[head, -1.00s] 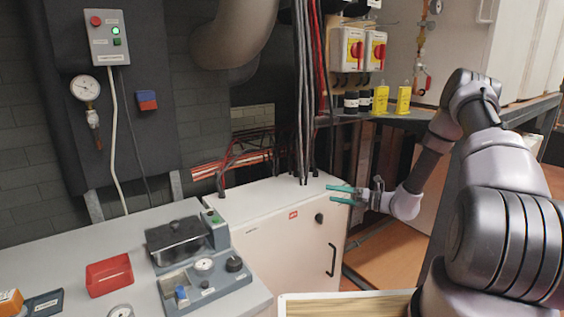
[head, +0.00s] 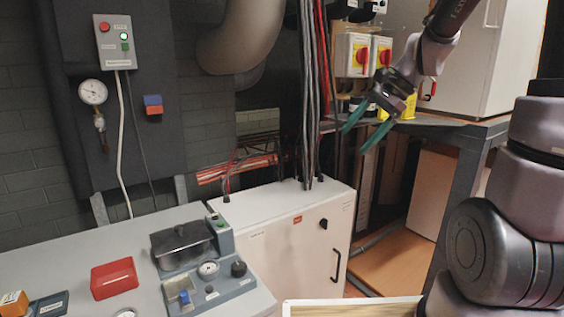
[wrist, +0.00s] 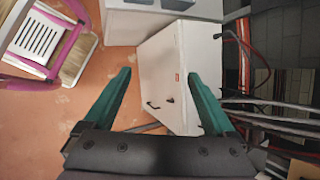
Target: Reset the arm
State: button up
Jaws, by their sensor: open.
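My gripper (head: 357,138) has two green fingers that stand apart with nothing between them. In the head view it is raised at the upper right, in front of the shelf and the red-and-yellow switches, pointing down and to the left. In the wrist view my gripper (wrist: 158,92) shows its fingers spread, with the white cabinet (wrist: 178,75) seen beyond and below. The same white cabinet (head: 290,255) stands below my gripper in the head view, and the two are apart.
Dark vertical cables (head: 306,100) run left of my gripper. Isolator switches (head: 352,55) are behind it. A metal-framed shelf (head: 462,131) is at right. A pink-framed item (wrist: 40,35) lies over the orange floor.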

jog(key=s+d+r+n+t+h, duration=0.4)
jog(key=s+r+n, duration=0.4)
jog(key=s, duration=0.4)
jog(key=shift+s+d+r+t+h, duration=0.35)
jog(key=shift+d+r+t, duration=0.2)
jog(key=shift+d+t, duration=0.4)
